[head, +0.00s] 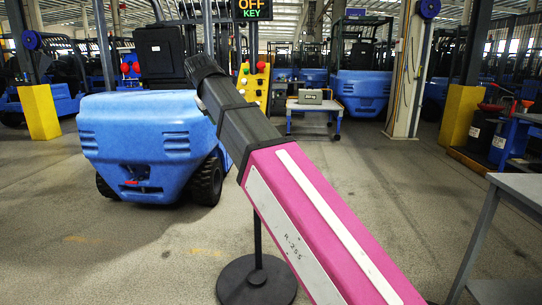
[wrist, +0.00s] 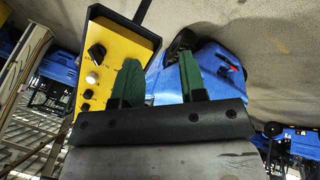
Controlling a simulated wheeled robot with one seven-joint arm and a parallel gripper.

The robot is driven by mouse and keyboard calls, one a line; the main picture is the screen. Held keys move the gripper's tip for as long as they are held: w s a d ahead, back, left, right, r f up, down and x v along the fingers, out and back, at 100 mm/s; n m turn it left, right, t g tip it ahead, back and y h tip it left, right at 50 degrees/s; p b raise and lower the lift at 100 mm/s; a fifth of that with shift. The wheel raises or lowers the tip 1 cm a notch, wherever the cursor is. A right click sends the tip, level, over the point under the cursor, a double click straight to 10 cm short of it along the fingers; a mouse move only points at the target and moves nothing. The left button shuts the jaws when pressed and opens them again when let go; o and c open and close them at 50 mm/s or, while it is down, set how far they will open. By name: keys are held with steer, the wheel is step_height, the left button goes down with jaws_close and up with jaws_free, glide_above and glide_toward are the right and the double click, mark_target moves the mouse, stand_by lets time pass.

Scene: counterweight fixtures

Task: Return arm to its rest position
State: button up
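My arm is the pink and black link that rises across the middle of the head view, from the lower right to the upper left. My gripper does not show clearly there. In the wrist view my gripper (wrist: 158,60) has two green fingers, spread apart with nothing between them. A yellow control box (wrist: 112,60) with a dark knob and several buttons is close beside the left finger in that view; I cannot tell whether they touch. In the head view the yellow box (head: 263,88) is partly hidden behind my arm.
A round black stand base (head: 257,283) is on the floor. A blue forklift (head: 140,135) stands at left, with more behind. A sign (head: 252,8) reads OFF KEY. A small cart (head: 313,108) is further back. A grey table (head: 520,188) is at right. Floor right of centre is clear.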

steer(key=w+d+f+m+g, duration=0.1)
steer(key=w+d+f, duration=0.1)
steer(key=d+f, duration=0.6)
steer(key=w+d+f+m+g, duration=0.1)
steer(key=d+f, duration=0.3)
steer(key=f, duration=0.9)
steer(key=w+d+f+g, duration=0.1)
steer(key=w+d+f, duration=0.1)
steer(key=d+f, duration=0.6)
steer(key=s+d+f+m+g, duration=0.1)
steer(key=s+d+f, duration=0.3)
steer(key=f, duration=0.5)
steer(key=s+d+f+m+g+y, duration=0.1)
steer(key=s+d+f, duration=0.3)
steer(key=f, duration=0.5)
steer(key=s+d+f+m, duration=0.2)
steer(key=s+d+f, duration=0.3)
steer(key=d+f, duration=0.3)
steer(key=shift+f+m+g+y, duration=0.3)
steer(key=shift+f+g+y, duration=0.1)
steer(key=shift+f, duration=0.05)
